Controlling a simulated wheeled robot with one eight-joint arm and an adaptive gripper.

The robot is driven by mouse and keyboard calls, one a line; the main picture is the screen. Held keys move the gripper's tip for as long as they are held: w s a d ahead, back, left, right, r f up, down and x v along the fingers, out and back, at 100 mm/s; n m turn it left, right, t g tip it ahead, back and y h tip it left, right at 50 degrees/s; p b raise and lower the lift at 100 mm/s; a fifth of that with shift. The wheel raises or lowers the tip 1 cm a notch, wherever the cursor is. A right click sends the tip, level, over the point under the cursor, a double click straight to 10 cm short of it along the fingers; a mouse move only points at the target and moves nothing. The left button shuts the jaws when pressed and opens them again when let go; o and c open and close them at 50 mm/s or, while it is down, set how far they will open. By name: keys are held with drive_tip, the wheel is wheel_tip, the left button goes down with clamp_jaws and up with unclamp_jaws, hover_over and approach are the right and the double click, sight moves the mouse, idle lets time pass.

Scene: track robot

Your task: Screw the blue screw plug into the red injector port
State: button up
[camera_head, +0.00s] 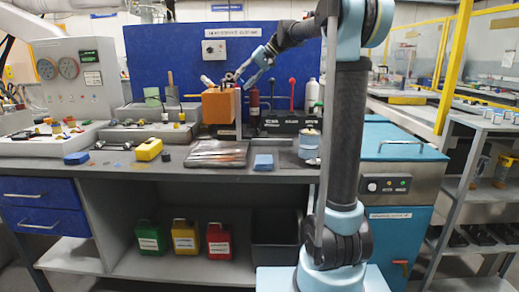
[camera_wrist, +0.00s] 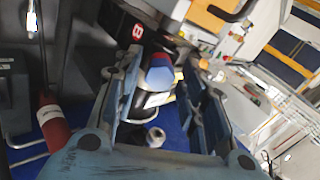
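My gripper (camera_head: 240,80) is over the bench, just above and beside an orange box (camera_head: 219,106). In the wrist view my gripper (camera_wrist: 162,62) has its two blue-grey fingers apart. A dark rounded part with a blue and red top and a white band (camera_wrist: 158,80) shows between them; contact with the fingers is not visible. A small round metal piece (camera_wrist: 155,136) lies beyond, nearer the palm in the picture. A dark red cylinder (camera_head: 254,102) stands right of the orange box and shows at left in the wrist view (camera_wrist: 52,122). I cannot clearly identify the blue screw plug or the red port.
A blue backboard (camera_head: 160,60) rises behind the bench. Red-knobbed levers (camera_head: 292,84) and a white bottle (camera_head: 312,94) stand at right. Grey trays, a yellow block (camera_head: 148,149), a flat dark tray (camera_head: 218,153) and a blue block (camera_head: 263,162) occupy the bench.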

drive_tip(key=n, duration=0.9)
idle(0.6)
clamp_jaws()
drive_tip(key=m, duration=1)
drive_tip(key=shift+m, duration=0.9)
